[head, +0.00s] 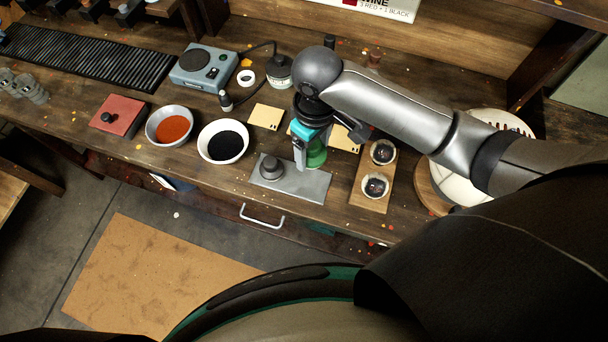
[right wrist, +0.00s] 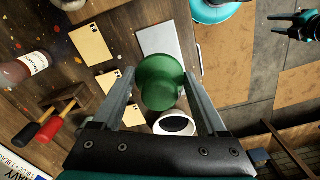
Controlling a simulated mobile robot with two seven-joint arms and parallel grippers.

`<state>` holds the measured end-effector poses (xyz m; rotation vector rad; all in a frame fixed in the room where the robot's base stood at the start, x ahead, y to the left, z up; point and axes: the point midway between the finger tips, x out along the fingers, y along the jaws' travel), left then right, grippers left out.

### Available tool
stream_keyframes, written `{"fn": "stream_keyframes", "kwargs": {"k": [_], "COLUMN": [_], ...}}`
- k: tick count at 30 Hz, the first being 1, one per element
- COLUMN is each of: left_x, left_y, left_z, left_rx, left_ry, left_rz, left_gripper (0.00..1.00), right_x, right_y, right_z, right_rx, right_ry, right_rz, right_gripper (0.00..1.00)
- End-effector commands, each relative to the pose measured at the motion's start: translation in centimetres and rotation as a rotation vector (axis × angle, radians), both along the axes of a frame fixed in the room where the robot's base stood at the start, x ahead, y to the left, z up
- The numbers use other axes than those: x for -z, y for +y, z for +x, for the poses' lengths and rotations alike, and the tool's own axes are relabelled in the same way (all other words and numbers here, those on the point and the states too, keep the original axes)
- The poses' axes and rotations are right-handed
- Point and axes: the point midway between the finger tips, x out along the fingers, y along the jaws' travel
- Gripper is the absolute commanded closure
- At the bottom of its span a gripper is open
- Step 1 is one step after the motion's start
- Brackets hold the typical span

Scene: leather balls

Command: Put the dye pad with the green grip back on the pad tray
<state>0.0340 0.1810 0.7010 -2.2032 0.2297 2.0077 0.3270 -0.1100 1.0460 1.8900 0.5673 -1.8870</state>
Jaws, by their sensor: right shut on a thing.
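My right gripper (head: 307,160) is shut on the green grip of a dye pad (head: 317,155), and the green grip (right wrist: 160,82) shows between its fingers in the right wrist view. The pad is at the back right edge of the grey pad tray (head: 306,187); I cannot tell whether it touches the tray. A second pad with a dark grip (head: 270,167) stands on the tray's left part. In the right wrist view the tray's bare end (right wrist: 165,40) shows beyond the green grip. My left gripper (right wrist: 284,24) appears small and open at the upper right there.
A wooden board (head: 369,202) with two small cups lies right of the tray. A black-filled bowl (head: 222,141) and an orange-filled bowl (head: 170,126) stand to its left. Cream cards (head: 266,116) lie behind it. The table's front edge is close below the tray.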

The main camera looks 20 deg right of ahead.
Motion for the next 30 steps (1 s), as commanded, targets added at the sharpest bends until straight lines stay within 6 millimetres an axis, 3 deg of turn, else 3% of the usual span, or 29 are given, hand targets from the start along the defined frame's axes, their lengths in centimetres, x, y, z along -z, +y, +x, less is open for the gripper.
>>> {"fn": "stream_keyframes", "kwargs": {"k": [3,10,24,30], "left_x": [0.6,1.4,2.4,2.3], "left_y": [-0.2,0.3,0.7,0.7], "left_z": [0.0,0.0,0.0,0.0], "left_rx": [0.001,0.002,-0.003,-0.004], "left_ry": [0.000,0.000,0.000,-0.001], "left_rz": [-0.002,0.003,0.009,0.009], "left_gripper": [0.50,0.50,0.50,0.50], "right_x": [3.6,8.6,13.6,13.7], "right_y": [0.0,0.1,0.1,0.1], "right_z": [-0.1,0.0,0.0,0.0], "right_rx": [0.002,-0.001,-0.001,-0.001], "right_ry": [0.003,0.001,-0.001,-0.003], "right_rz": [-0.001,0.000,0.001,0.002], "right_gripper": [0.69,0.69,0.69,0.69]}}
